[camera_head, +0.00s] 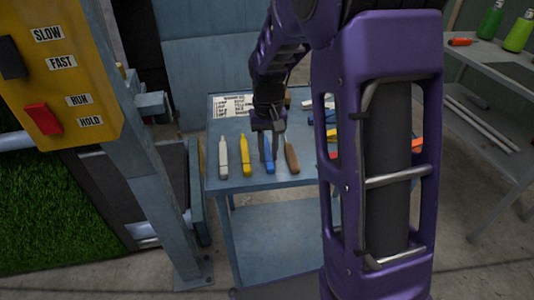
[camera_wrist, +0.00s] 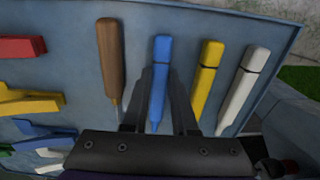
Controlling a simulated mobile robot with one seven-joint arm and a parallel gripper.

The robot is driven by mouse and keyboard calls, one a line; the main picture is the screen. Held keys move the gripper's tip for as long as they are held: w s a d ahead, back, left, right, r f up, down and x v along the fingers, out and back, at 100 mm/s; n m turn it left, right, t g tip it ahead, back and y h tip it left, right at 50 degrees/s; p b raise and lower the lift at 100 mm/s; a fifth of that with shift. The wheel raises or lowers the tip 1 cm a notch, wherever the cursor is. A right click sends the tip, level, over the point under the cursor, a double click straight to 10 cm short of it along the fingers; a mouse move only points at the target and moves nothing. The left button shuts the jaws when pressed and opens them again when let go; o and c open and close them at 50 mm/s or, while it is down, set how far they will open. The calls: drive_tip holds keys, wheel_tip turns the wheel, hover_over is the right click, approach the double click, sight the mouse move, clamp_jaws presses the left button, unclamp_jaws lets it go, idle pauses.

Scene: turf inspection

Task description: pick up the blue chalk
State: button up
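The blue chalk (camera_head: 269,165) lies on the blue-grey cart top in the head view, in a row with a white stick, a yellow stick and a brown-handled tool. It also shows in the wrist view (camera_wrist: 161,62), its narrow end toward my gripper. My gripper (camera_head: 269,142) is above the chalk, pointing down, with one finger on each side of it. In the wrist view, the fingers (camera_wrist: 160,85) flank the chalk closely and look open. Contact cannot be made out.
The yellow stick (camera_wrist: 207,78) and white stick (camera_wrist: 243,88) lie close on one side of the chalk, the brown-handled tool (camera_wrist: 110,58) on the other. Red (camera_wrist: 22,47), yellow and other coloured tools lie beyond it. A yellow control box (camera_head: 60,75) stands at left.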

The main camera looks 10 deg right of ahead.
clamp_jaws()
drive_tip(key=shift+r, duration=0.1)
